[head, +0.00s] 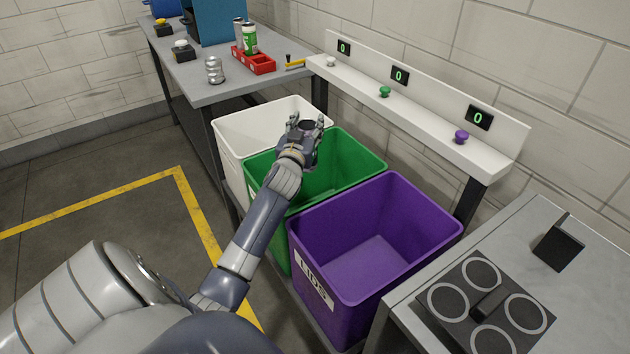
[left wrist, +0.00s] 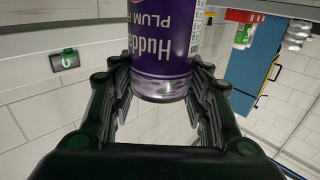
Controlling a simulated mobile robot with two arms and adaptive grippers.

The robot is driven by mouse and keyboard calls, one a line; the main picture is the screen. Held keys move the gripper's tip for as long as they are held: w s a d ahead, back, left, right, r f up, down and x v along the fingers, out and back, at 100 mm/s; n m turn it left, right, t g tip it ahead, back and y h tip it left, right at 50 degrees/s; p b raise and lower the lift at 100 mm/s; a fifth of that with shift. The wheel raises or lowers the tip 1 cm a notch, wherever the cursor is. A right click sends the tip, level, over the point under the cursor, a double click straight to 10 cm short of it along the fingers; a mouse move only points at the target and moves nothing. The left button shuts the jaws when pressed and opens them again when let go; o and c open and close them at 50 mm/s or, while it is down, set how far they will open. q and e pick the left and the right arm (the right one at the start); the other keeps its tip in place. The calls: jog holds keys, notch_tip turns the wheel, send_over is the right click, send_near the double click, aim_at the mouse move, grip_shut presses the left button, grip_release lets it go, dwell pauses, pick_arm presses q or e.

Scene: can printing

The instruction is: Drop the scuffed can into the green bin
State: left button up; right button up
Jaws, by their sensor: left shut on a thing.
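My left gripper (head: 308,126) is shut on a purple can (left wrist: 165,45) with "PLUM" lettering. The lettering is upside down in the left wrist view, and pale, worn-looking streaks show near the can's end. In the head view only a little of the can shows between the fingers. The gripper is over the far left part of the green bin (head: 352,165), close to its edge with the white bin. The part of the green bin's inside that shows is empty. My right gripper is not in view.
The white bin (head: 232,135) and purple bin (head: 370,255) flank the green one. A white ledge (head: 425,120) behind has three counters reading 0 and coloured knobs. A red tray (head: 262,66) with cans stands on the back table. A counter with round plates (head: 485,310) is at right.

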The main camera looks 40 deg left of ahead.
pick_arm(q)
jog(key=o, duration=0.8)
jog(key=shift+s+d, duration=0.1)
jog(key=shift+s, duration=0.05)
jog(key=v, duration=1.1)
jog(key=shift+s, duration=0.3)
jog(key=shift+d, duration=0.1)
